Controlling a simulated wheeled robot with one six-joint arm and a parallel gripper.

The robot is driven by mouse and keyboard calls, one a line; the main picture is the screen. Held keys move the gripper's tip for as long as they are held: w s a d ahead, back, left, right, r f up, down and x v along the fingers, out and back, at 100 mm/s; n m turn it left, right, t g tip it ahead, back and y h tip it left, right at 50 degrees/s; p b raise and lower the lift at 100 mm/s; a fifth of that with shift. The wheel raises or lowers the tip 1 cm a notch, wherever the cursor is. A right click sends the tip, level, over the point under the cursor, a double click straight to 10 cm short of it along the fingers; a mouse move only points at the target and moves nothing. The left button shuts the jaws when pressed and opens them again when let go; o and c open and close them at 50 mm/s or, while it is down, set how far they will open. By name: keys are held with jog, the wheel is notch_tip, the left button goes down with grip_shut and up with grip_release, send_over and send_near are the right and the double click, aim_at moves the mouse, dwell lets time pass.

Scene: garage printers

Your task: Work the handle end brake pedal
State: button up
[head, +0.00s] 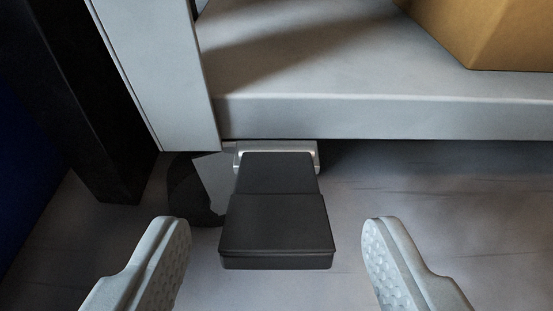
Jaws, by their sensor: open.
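The black brake pedal (275,222) sticks out toward me from under a grey shelf edge, at the middle of the view. A silver bracket (310,155) shows at its far end. A dark caster wheel (184,190) is partly hidden behind the pedal, below a grey post. My gripper (278,245) is open and empty. One pale finger is to the left of the pedal and the other to the right, with a gap on each side. Neither finger appears to touch the pedal.
The grey shelf (370,115) spans above the pedal and carries a cardboard box (490,35) at the upper right. A grey post (160,75) and a black post (85,100) stand at the left. The grey floor (470,215) is clear at the right.

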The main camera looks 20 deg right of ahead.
aim_at(277, 197)
jog(key=shift+x, duration=1.45)
